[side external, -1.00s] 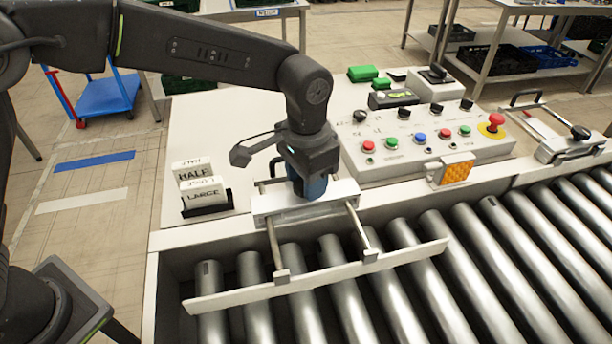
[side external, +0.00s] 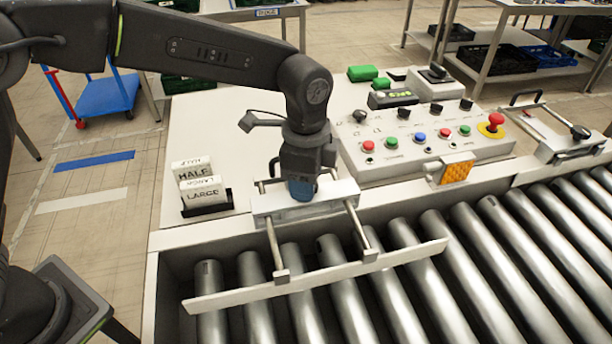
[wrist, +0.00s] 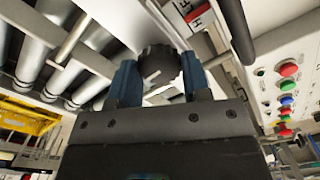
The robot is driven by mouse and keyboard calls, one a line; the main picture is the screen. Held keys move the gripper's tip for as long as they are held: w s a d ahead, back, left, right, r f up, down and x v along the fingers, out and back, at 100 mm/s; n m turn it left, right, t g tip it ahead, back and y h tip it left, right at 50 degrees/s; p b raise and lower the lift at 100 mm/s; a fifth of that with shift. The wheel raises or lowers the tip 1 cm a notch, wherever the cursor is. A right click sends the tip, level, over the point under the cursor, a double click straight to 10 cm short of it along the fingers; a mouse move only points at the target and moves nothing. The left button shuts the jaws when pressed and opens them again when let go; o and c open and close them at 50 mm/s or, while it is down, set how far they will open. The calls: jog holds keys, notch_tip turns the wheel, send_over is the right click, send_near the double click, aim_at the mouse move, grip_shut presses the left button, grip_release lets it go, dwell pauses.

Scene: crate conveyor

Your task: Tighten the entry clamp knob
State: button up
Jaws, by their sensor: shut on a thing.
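The entry clamp (side external: 264,205) is a pale block at the near left end of the conveyor, with two rods running to a long guide rail (side external: 320,277) over the rollers. Its dark round knob (wrist: 158,64) shows in the wrist view between the two blue fingers of my gripper (wrist: 160,80). My gripper is shut on the knob. In the side view my gripper (side external: 303,188) points down onto the clamp block and hides the knob.
A control panel (side external: 430,150) with coloured buttons and a red emergency stop (side external: 496,121) stands right of my gripper. Label cards (side external: 201,185) sit in a black holder to the left. A second clamp (side external: 560,143) is at the far right. An orange reflector (side external: 456,173) is on the conveyor edge.

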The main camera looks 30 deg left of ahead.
jog(key=shift+m, duration=0.6)
jog(key=o, duration=0.9)
notch_tip(320, 180, up, 14)
jog(key=shift+f, duration=0.1)
dwell(0.5)
